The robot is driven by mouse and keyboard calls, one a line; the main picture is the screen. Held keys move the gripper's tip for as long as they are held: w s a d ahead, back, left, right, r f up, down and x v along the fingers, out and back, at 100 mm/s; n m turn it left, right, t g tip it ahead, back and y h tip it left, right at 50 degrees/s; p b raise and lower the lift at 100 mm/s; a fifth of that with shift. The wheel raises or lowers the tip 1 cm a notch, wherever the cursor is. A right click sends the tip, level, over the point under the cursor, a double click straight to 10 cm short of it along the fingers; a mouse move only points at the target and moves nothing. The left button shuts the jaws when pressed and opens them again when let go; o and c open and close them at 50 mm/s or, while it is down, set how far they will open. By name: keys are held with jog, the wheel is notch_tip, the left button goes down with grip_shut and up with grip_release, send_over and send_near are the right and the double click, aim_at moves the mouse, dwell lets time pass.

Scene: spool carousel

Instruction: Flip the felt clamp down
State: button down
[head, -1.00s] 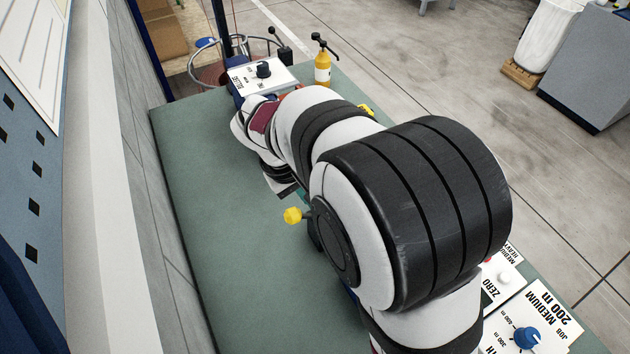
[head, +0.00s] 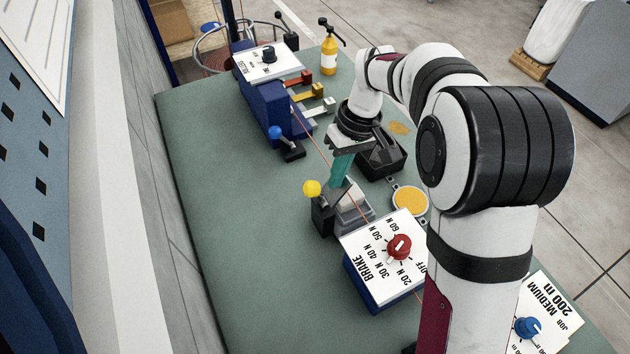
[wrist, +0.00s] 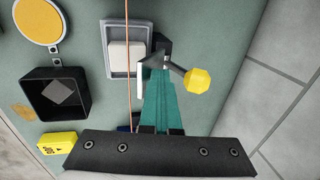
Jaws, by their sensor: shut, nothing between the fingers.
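The felt clamp has a yellow ball knob (head: 311,188) on a dark bracket, beside a grey base with a pale pad. In the wrist view, the yellow knob (wrist: 198,80) sticks out to the right of the bracket, away from the pale pad (wrist: 127,55). The orange-red wire runs over the pad. My gripper (head: 341,178), with teal fingers, is shut and empty, pointing down at the clamp. In the wrist view, the fingertips (wrist: 160,75) are close beside the lever, left of the knob; I cannot tell whether they touch it. The fingers partly hide the clamp.
A brake box with a red knob (head: 399,247) stands just in front of the clamp. A blue-knobbed lever (head: 275,132) and a blue block with coloured levers lie behind. A black open box (head: 383,163) and a round yellow pad (head: 410,201) are to the right. The left bench is clear.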

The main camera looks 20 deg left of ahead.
aim_at(358, 191)
jog(key=shift+w+d+f+g+y, duration=0.5)
jog(key=shift+w+d+g+y, duration=0.25)
jog(key=shift+g+y, duration=0.3)
jog(key=shift+w+d+f+g+y, duration=0.35)
jog(key=shift+f+g+y, duration=0.1)
jog(key=shift+g+y, duration=0.2)
jog(key=shift+w+d+f+g+y, duration=0.35)
jog(key=shift+f+g+y, duration=0.15)
jog(key=shift+g, duration=0.1)
jog(key=shift+w+d+f, duration=0.2)
jog(key=shift+d+f, duration=0.05)
jog(key=shift+f, duration=0.25)
jog(key=shift+w+d+f, duration=0.2)
jog(key=shift+d+f, duration=0.05)
jog(key=shift+f, duration=0.25)
jog(key=shift+w+f+g+y, duration=0.1)
jog(key=shift+f+g+y, duration=0.35)
jog(key=shift+g+y, duration=0.05)
jog(key=shift+f, duration=0.1)
jog(key=v, duration=0.8)
